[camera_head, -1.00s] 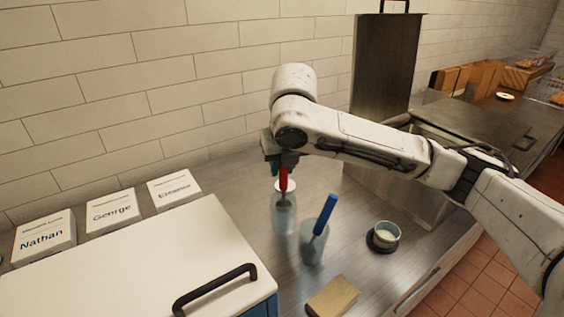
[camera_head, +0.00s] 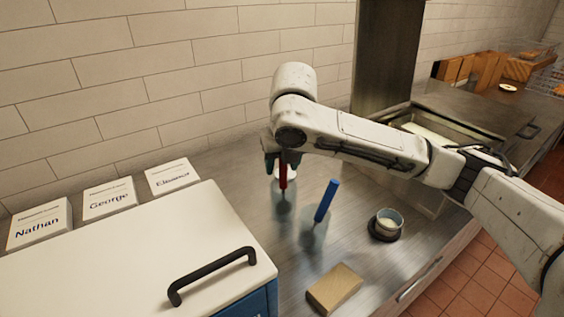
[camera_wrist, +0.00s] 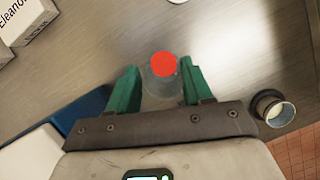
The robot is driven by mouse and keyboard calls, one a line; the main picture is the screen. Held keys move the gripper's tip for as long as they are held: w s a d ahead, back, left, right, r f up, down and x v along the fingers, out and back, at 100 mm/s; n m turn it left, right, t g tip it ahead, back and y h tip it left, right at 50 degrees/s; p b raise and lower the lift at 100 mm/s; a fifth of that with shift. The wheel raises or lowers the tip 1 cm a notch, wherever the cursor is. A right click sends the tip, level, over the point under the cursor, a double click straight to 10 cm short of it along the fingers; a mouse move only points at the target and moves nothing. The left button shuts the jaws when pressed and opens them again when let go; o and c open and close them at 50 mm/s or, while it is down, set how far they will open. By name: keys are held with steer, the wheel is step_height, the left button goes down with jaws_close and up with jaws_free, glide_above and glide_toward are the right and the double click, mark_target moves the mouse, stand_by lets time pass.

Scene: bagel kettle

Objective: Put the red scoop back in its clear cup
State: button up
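The red scoop (camera_head: 283,178) stands handle up in a clear cup (camera_head: 283,208) on the metal counter. In the wrist view its round red handle end (camera_wrist: 163,65) shows from above, with the clear cup (camera_wrist: 158,90) around and below it. My gripper (camera_head: 281,160) is over the cup. In the wrist view my gripper's green fingers (camera_wrist: 160,88) are spread on either side of the handle, closer to it on the right. A gap shows on the left, so it is not clamped. The scoop's lower end is blurred by the cup.
A blue-handled scoop (camera_head: 325,203) stands in another clear cup (camera_head: 314,238) just right. A small dark-based cup (camera_head: 387,224) and a tan block (camera_head: 334,289) sit nearby. A white lid with a black handle (camera_head: 212,275) fills the front left. Name boxes (camera_head: 108,197) line the wall.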

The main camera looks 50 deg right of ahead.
steer(key=shift+o, duration=0.3)
steer(key=shift+r, duration=0.15)
steer(key=v, duration=1)
steer(key=shift+r, duration=0.25)
steer(key=shift+s, duration=0.2)
